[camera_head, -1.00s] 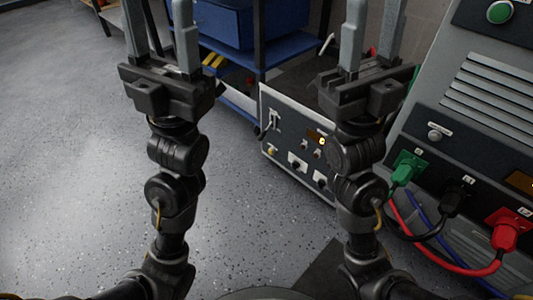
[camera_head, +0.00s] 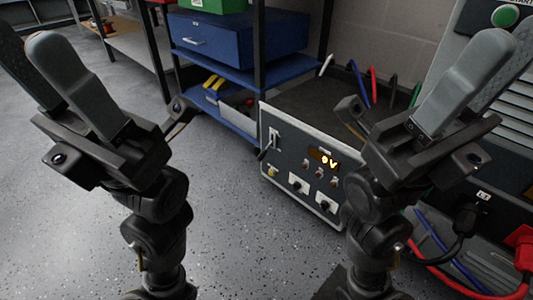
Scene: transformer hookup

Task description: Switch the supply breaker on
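The supply unit (camera_head: 297,180) is a grey box with a dark front panel, standing in the middle of the view between my arms. The breaker lever (camera_head: 269,145) is on the panel's upper left; its handle slants down and to the left. A lit display (camera_head: 324,158) seems to read 0V. My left gripper (camera_head: 26,38) is raised at the upper left, open and empty, well away from the lever. My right gripper (camera_head: 511,42) is raised at the upper right, open and empty. My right arm hides part of the unit's right side.
A blue shelf unit (camera_head: 222,68) with a blue drawer box (camera_head: 236,36) stands behind and left of the supply. A large grey cabinet (camera_head: 487,85) with a green button (camera_head: 505,16) and plugged cables (camera_head: 462,220) stands at right. Floor in front of the supply is clear.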

